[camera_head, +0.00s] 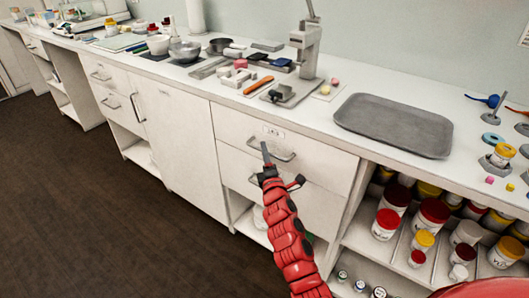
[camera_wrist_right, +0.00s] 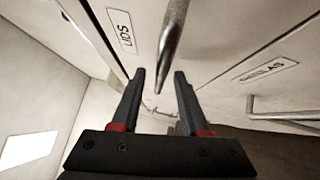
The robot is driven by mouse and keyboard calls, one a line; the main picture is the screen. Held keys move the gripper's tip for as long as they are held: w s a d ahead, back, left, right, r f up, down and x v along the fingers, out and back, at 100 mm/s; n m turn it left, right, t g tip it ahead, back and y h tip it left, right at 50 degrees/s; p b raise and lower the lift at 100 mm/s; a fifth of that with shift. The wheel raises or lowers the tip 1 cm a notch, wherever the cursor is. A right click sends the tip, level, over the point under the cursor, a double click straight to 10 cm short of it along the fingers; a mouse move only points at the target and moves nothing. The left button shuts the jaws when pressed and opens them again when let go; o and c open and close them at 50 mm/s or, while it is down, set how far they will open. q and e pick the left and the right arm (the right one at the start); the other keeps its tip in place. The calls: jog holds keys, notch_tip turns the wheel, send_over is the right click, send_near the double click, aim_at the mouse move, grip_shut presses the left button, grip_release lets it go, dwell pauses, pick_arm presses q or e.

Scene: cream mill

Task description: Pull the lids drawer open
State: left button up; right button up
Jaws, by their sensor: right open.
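The lids drawer (camera_head: 318,157) is the white top drawer under the counter, its front flush with the cabinet. The wrist view shows its LIDS label (camera_wrist_right: 124,30). Its metal bar handle (camera_head: 284,157) also shows in the wrist view (camera_wrist_right: 172,38), where the bar comes down toward the gap between the fingertips. My right gripper (camera_head: 281,163) is open at the drawer front, close to the handle; it also shows in the wrist view (camera_wrist_right: 160,74). I cannot tell whether a finger touches the bar. My left gripper is not in view.
A second drawer with its own label (camera_wrist_right: 265,70) and handle (camera_wrist_right: 280,115) lies just below. A grey tray (camera_head: 395,125) and a press stand (camera_head: 308,50) are on the counter above. Open shelves with several jars (camera_head: 387,223) are at the right. The dark floor (camera_head: 130,230) is clear.

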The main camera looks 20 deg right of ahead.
jog(key=shift+w+d, duration=0.1)
jog(key=shift+w, duration=0.4)
grip_shut()
dwell(1.2)
